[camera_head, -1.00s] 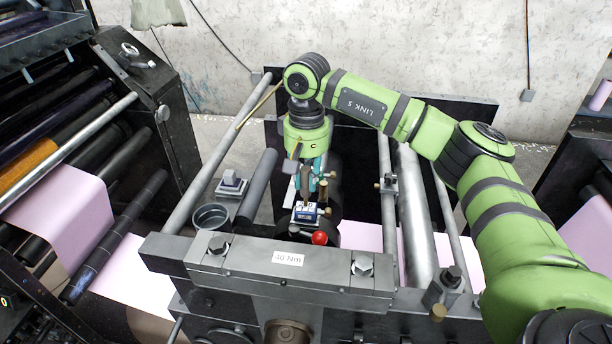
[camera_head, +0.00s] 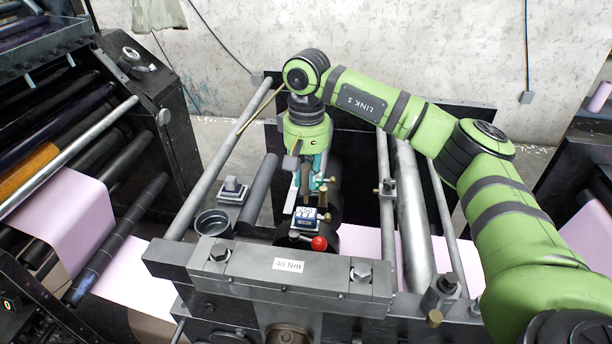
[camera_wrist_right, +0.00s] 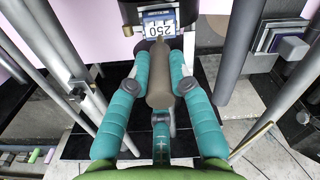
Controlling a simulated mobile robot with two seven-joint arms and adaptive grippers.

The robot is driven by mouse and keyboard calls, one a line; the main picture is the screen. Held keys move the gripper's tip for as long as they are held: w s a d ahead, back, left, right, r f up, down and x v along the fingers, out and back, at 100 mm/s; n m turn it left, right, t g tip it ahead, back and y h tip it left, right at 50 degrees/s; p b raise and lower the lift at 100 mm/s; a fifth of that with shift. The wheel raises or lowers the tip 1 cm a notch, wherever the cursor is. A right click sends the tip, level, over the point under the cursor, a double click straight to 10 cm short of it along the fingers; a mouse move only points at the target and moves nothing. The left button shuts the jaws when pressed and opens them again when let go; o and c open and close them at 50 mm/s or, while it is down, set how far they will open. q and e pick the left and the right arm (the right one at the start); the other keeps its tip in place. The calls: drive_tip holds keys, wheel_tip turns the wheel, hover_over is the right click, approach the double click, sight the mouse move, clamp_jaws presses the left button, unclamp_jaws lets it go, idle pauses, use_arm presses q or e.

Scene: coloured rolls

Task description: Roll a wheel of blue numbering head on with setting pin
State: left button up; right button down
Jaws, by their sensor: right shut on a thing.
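The blue numbering head (camera_head: 305,214) sits on the press in front of my right gripper, left of and behind a red ball knob. The right wrist view shows its face (camera_wrist_right: 160,26) at the top, with white wheels that seem to read 250. My right gripper (camera_head: 311,184) hangs over the press, fingers pointing down toward the head. In the right wrist view its teal fingers (camera_wrist_right: 160,86) are shut on the brown handle of the setting pin (camera_wrist_right: 160,72). The pin's narrow end reaches the wheels; I cannot tell whether it touches. My left gripper is out of view.
The red ball knob (camera_head: 319,243) stands close to the head. A front bar (camera_head: 235,262) crosses the press. A round dark cup (camera_head: 212,222) and a grey block on a plate (camera_head: 231,189) lie to the left. Metal rollers (camera_head: 411,220) run along the right.

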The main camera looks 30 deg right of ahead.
sight(306, 166)
drive_tip(key=shift+r+p, duration=1.25)
drive_tip(key=shift+r, duration=0.95)
